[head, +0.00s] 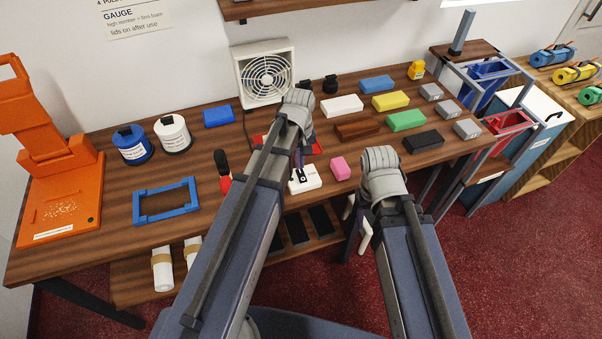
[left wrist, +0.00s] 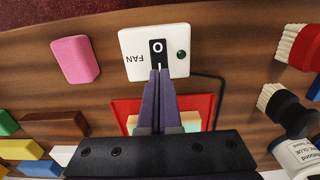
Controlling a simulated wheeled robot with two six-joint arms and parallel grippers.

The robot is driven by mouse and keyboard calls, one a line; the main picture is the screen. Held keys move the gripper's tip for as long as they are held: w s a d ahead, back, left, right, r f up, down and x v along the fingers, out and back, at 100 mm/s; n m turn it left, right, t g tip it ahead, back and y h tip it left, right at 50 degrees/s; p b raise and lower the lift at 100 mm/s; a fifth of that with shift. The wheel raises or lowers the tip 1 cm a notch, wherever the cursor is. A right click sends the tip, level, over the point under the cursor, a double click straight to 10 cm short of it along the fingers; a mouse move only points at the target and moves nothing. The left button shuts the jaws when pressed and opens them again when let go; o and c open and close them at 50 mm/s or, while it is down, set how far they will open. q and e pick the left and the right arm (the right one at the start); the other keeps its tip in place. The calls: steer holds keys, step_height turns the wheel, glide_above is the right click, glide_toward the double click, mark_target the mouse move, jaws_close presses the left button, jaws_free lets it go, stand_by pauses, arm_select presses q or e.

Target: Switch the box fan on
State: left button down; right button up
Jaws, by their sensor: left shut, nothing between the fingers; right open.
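The box fan (head: 265,72) is a white square unit with a round grille, standing against the wall at the back of the counter. Its white switch box (head: 313,181) lies near the front edge; in the left wrist view the switch box (left wrist: 135,46) reads FAN, with a black rocker (left wrist: 157,47) marked O and a dark green lamp (left wrist: 181,55). My left gripper (head: 299,171) is shut and empty; in the left wrist view its purple fingertips (left wrist: 159,72) overlap the rocker's end away from the O. Contact cannot be told. My right gripper (head: 356,221) is open and empty before the counter's edge.
A pink block (head: 340,168) lies beside the switch box. A red tray (left wrist: 205,105) lies partly behind my left gripper. Brushes (left wrist: 300,47) and a glue jar (left wrist: 308,155) are nearby. Several coloured blocks fill the counter's right; a blue frame (head: 166,217) lies left.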

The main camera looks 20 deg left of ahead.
mark_target(300, 171)
arm_select(q)
steer(key=shift+f+b, duration=0.95)
stand_by(0.8)
steer(key=shift+r, duration=0.1)
step_height(300, 171, up, 7)
steer(key=p, duration=0.7)
stand_by(0.4)
steer(key=s+d+m+y, duration=0.1)
steer(key=s+d+m, duration=0.9)
steer(key=s, duration=0.4)
steer(key=shift+s+d+m, duration=0.2)
steer(key=shift+d+m, duration=0.05)
steer(key=shift+m, duration=0.05)
